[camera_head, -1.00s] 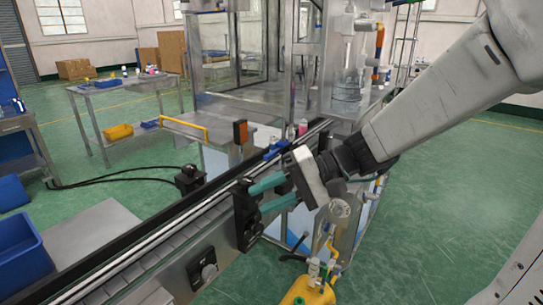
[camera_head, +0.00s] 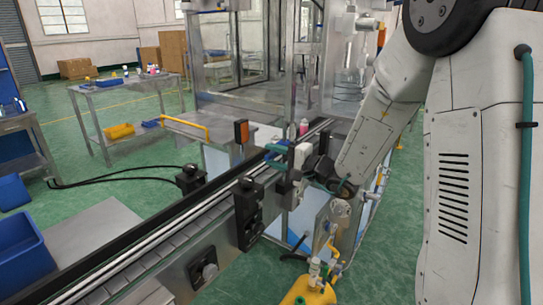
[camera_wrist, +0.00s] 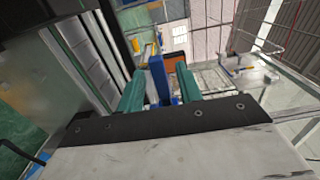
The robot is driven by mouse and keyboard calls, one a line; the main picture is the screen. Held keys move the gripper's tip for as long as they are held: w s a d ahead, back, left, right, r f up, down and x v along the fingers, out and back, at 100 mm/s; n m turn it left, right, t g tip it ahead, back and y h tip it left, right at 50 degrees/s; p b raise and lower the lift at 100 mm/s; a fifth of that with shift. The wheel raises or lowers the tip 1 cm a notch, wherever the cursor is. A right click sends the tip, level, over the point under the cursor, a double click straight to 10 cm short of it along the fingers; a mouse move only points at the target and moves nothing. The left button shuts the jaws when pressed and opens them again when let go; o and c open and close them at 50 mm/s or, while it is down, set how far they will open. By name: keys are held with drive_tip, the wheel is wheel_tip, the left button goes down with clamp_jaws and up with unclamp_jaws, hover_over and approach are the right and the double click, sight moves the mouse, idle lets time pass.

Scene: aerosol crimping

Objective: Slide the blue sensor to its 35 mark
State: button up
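The blue sensor (camera_wrist: 159,86) shows in the wrist view as an upright blue piece between the two teal fingers of my gripper (camera_wrist: 160,70). The fingers stand on either side of it, with narrow gaps seeming to show, so the gripper looks open around it. In the head view my gripper (camera_head: 274,150) is at the conveyor's far part, beside the rail. There the sensor is hard to tell apart from the fingers. No scale or 35 mark can be read in either view.
The conveyor (camera_head: 165,240) runs diagonally from lower left to the machine frame. A black box (camera_head: 248,212) is mounted on its near side. An orange-faced unit (camera_head: 241,131) stands on the far side. A yellow container (camera_head: 308,291) stands on the floor below.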

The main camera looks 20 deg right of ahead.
drive_tip(key=shift+w+a, duration=0.35)
drive_tip(key=shift+w, duration=0.1)
clamp_jaws()
wheel_tip(320, 180, down, 2)
drive_tip(key=shift+f, duration=0.15)
unclamp_jaws()
